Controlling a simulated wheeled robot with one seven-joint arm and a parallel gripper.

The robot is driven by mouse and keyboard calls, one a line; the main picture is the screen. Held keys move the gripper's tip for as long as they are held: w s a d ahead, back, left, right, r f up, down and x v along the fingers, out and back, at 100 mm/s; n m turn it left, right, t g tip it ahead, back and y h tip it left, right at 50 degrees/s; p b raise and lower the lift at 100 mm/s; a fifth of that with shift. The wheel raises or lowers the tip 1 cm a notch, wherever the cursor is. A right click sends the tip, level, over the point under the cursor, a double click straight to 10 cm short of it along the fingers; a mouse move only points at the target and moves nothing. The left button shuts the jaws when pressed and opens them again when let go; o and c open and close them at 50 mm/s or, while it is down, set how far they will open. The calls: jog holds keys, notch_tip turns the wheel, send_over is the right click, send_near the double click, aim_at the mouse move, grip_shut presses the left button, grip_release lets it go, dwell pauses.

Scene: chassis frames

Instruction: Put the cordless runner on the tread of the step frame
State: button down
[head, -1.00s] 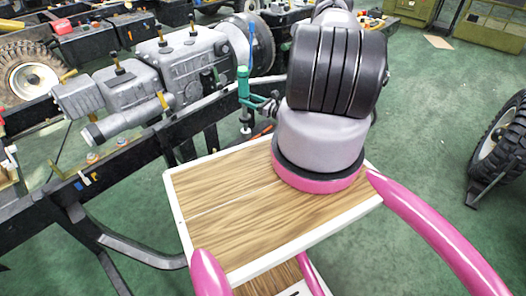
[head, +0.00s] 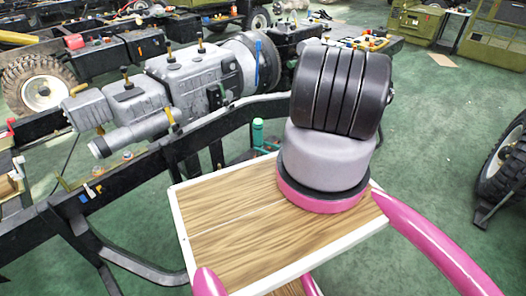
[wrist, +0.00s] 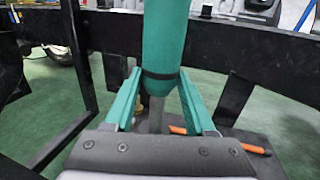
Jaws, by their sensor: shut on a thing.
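The step frame has a wood-grain tread (head: 230,235) with a white rim and pink rails (head: 435,240), close in front of me. The tread's top is bare where I see it. The cordless runner seems to be the teal cylinder with a black band (wrist: 160,45) in the wrist view, with a grey shaft below. My gripper (wrist: 160,78) has its teal fingers on both sides of it and is shut on it. In the head view the runner's teal top (head: 258,130) shows beyond the tread's far edge.
A black chassis rail (head: 190,140) with a grey engine and gearbox (head: 190,80) runs behind the tread. In the wrist view black bars surround the gripper, and an orange-handled item (wrist: 250,148) lies on a dark surface. Green floor is clear at right, before a tyre (head: 508,160).

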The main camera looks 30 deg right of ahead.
jog(key=shift+f, duration=1.05)
jog(key=shift+c, duration=1.2)
grip_release()
jog(key=v, duration=1.2)
